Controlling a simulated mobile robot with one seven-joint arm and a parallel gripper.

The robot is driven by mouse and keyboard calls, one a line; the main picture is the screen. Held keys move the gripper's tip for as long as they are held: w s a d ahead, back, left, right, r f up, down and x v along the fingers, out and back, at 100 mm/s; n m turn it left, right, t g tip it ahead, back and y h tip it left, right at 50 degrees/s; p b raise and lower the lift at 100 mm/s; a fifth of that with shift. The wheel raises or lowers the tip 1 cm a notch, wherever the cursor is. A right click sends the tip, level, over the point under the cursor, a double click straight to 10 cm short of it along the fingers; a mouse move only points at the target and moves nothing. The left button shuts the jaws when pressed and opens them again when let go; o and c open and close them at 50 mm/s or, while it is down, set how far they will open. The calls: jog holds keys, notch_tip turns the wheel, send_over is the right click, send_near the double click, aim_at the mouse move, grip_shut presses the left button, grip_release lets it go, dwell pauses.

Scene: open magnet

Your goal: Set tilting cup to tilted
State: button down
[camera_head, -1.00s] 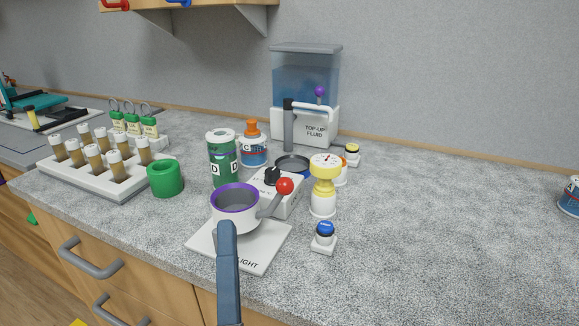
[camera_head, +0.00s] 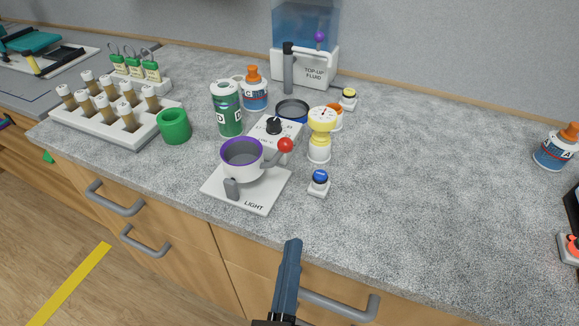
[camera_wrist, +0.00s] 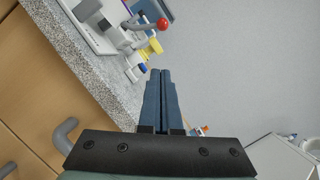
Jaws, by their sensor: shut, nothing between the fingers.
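The tilting cup (camera_head: 242,160) is a grey-white cup with a purple rim, standing upright on a white base plate (camera_head: 252,199) marked LIGHT. A lever with a red ball knob (camera_head: 286,145) sticks out from its right side. In the wrist view the red knob (camera_wrist: 163,24) shows at the top, with part of the white base (camera_wrist: 85,28) to its left. My gripper (camera_head: 293,242) is shut and empty. In the head view it is in front of the counter edge, below and apart from the cup. It also shows in the wrist view (camera_wrist: 159,72).
A blue button (camera_head: 320,177) and a yellow-topped container (camera_head: 321,122) stand right of the cup. A green ring (camera_head: 174,126) and a rack of vials (camera_head: 108,133) are to its left. Drawer handles (camera_head: 345,305) project below the counter. The counter at right is mostly clear.

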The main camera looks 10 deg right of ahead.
jog(key=p+x, duration=0.3)
jog(key=x, duration=0.6)
jog(key=shift+w+r, duration=0.15)
jog(key=shift+r, duration=0.05)
jog(key=shift+w+a+r+p, duration=0.2)
jog(key=shift+w+r+p, duration=0.15)
jog(key=shift+w, duration=0.25)
jog(key=shift+w+a+r+p, duration=0.2)
jog(key=shift+w+r+p, duration=0.1)
jog(key=shift+w, duration=0.35)
jog(key=shift+w+a+r+p, duration=0.25)
jog(key=shift+w+r, duration=0.1)
jog(key=shift+w, duration=0.25)
jog(key=shift+r+p, duration=0.2)
jog(key=shift+p, duration=0.1)
